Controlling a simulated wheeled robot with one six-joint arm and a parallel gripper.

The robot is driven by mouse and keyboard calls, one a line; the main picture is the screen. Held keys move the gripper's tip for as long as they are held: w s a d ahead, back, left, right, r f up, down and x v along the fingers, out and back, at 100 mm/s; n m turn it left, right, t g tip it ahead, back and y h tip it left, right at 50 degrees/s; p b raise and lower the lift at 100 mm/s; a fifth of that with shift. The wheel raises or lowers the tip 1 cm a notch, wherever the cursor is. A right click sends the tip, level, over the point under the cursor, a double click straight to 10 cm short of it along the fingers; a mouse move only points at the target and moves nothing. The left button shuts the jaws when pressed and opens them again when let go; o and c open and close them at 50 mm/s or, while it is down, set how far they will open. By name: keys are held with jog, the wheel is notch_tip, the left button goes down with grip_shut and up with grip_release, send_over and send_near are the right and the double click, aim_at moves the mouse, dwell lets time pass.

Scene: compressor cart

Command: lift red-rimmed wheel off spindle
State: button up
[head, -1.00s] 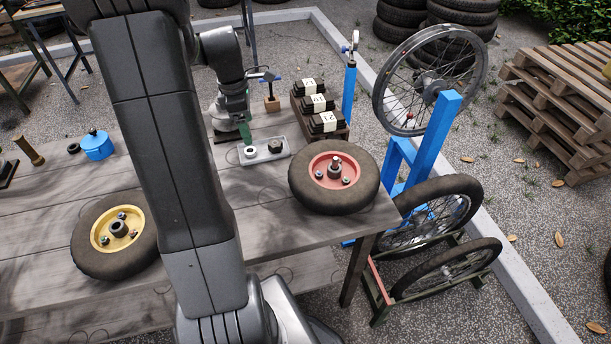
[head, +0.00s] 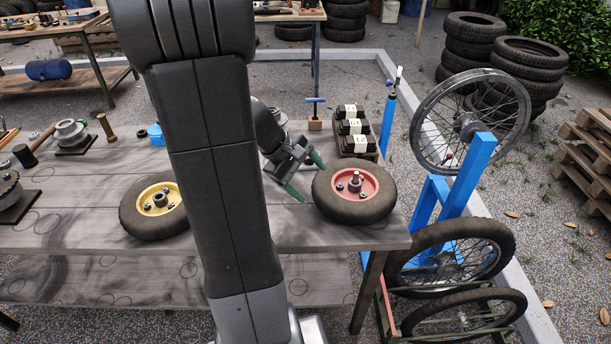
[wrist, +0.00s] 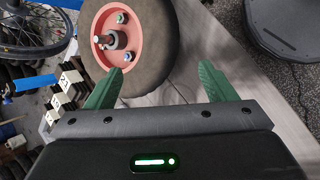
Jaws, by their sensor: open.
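The red-rimmed wheel (head: 340,206) lies flat near the right end of the wooden table (head: 92,203), its dark tyre around a red hub plate. The spindle (head: 355,177) stands up through its centre, with nuts around it. My gripper (head: 306,177) is open and empty, just left of the wheel, its green fingers pointing towards the tyre. In the wrist view the wheel (wrist: 157,72) shows at the top, beyond the two spread fingers of my gripper (wrist: 161,70). I cannot tell whether a fingertip touches the tyre. The wheel's underside is hidden.
A yellow-rimmed wheel (head: 137,216) lies to the left. A stack of labelled dark blocks (head: 353,128) and a blue-handled tool (head: 315,112) stand behind. A blue stand (head: 474,175) with a spoked wheel (head: 428,147) rises at the right. Bare tabletop shows in front of my gripper.

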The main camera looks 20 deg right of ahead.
aim_at(329, 200)
jog(key=b+x, duration=0.1)
jog(key=x, duration=1)
jog(key=shift+d+f+b, duration=0.2)
jog(key=shift+f+b, duration=0.15)
jog(key=c, duration=1.6)
jog(key=o, duration=0.8)
jog(key=shift+c, duration=1.4)
jog(key=shift+r, duration=0.15)
jog(key=shift+c, duration=0.2)
